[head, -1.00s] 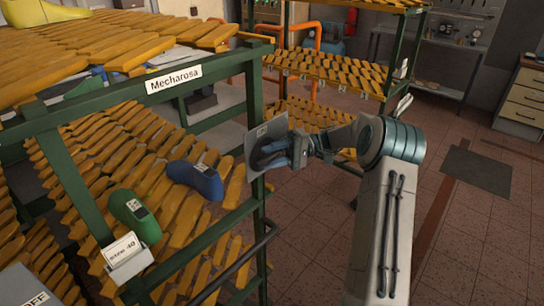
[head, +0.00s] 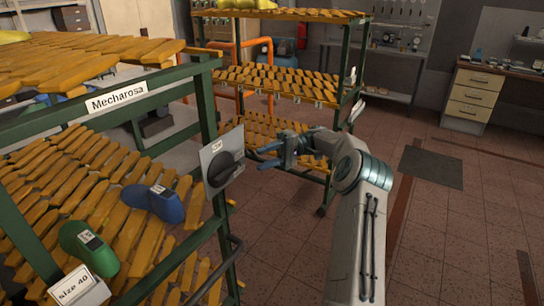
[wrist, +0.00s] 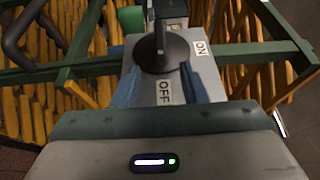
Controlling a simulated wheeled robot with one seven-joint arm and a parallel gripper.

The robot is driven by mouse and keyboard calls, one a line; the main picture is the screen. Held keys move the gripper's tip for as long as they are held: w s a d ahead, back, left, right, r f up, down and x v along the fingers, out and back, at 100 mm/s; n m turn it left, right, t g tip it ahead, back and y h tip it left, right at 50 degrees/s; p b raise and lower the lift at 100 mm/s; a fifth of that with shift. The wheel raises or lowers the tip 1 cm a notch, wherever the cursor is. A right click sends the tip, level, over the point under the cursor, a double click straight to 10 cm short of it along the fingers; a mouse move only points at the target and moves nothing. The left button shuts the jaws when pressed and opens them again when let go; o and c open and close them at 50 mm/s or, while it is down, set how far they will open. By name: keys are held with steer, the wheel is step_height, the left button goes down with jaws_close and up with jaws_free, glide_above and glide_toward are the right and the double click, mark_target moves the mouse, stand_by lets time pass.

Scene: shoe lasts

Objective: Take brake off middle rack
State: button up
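The brake is a dark rotary knob (head: 224,168) on a grey plate (head: 208,154) at the corner post of the near green rack (head: 205,100). In the wrist view the knob (wrist: 165,52) has the ON label (wrist: 202,48) to its right and the OFF label (wrist: 163,92) below it. Its raised handle runs up and down there, in line with OFF and not toward ON. My gripper (head: 268,156) is to the right of the knob, apart from it. In the wrist view its blue fingers (wrist: 160,88) are spread, with nothing held between them.
The near rack bears a Mecharosa sign (head: 116,97), slatted shelves, a blue last (head: 155,203) and a green last (head: 88,248). Another slatted rack (head: 345,100) stands behind my gripper. A bench with drawers (head: 470,95) is at the back right. Tiled floor is open on the right.

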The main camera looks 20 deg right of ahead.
steer(key=shift+v, duration=1.15)
